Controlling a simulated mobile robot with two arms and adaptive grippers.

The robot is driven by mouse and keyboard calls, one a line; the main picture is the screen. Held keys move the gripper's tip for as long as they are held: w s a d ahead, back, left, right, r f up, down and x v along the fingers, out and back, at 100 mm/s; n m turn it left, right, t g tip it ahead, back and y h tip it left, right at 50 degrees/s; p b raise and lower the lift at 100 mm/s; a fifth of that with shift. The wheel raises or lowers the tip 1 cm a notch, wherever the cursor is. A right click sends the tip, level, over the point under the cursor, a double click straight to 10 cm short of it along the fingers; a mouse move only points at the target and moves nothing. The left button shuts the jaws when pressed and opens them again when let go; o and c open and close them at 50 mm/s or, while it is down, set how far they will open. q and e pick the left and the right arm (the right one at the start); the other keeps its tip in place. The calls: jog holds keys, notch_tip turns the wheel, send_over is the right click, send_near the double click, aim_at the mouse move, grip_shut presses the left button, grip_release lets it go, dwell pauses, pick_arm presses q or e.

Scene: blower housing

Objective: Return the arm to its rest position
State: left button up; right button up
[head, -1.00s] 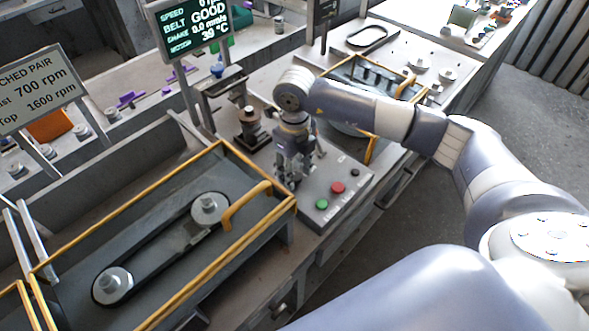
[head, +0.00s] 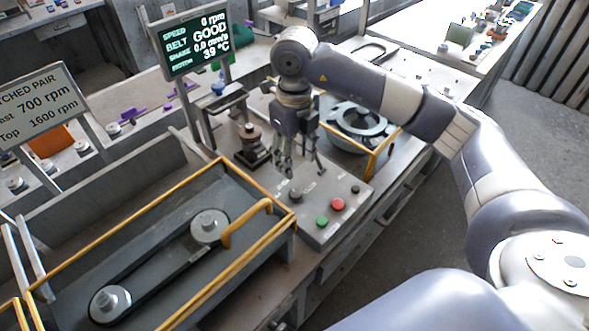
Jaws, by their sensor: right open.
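My right gripper (head: 303,170) points down, open and empty, above the back part of the grey control box (head: 325,232). Its fingers are spread, with one finger over the dark knob side and the other to the right. My right arm (head: 400,95) comes in from the right and bends down at the wrist. The box carries a green button (head: 321,222), a red button (head: 337,204), a small dark button (head: 355,189) and a dark knob (head: 295,195). My left gripper is not in view.
A yellow-framed tray with a belt and two pulleys (head: 160,262) lies at the left. A screen (head: 195,45) reading 0 rpm and GOOD stands behind. Open floor (head: 440,220) lies at the right.

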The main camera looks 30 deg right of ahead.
jog(key=shift+r, duration=0.55)
